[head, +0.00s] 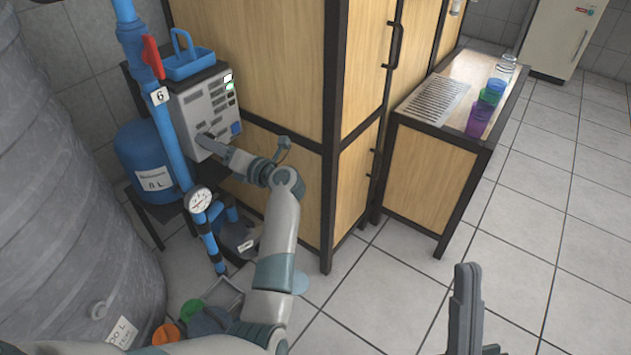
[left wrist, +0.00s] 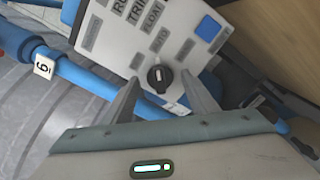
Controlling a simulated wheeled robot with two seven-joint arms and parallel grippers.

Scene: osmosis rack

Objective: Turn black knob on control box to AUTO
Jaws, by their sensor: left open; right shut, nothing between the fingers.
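The control box (head: 196,105) is a light grey panel on a stand at the upper left in the head view. In the left wrist view its face (left wrist: 119,42) carries grey labels and a blue square. The black knob (left wrist: 160,76) with a white mark sits near the panel's lower edge. My left gripper (left wrist: 164,92) is open, its fingers apart with the knob between and just beyond their tips; contact cannot be told. In the head view, my left gripper (head: 204,138) reaches the box and hides the knob. My right gripper (head: 466,290) is shut and empty at the lower right.
A blue pipe (head: 158,100) with a red valve handle (head: 152,57) runs just left of the box. A blue basket (head: 187,62) sits on top. A wooden cabinet (head: 265,65) stands close at right. A large grey tank (head: 65,200) fills the left side.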

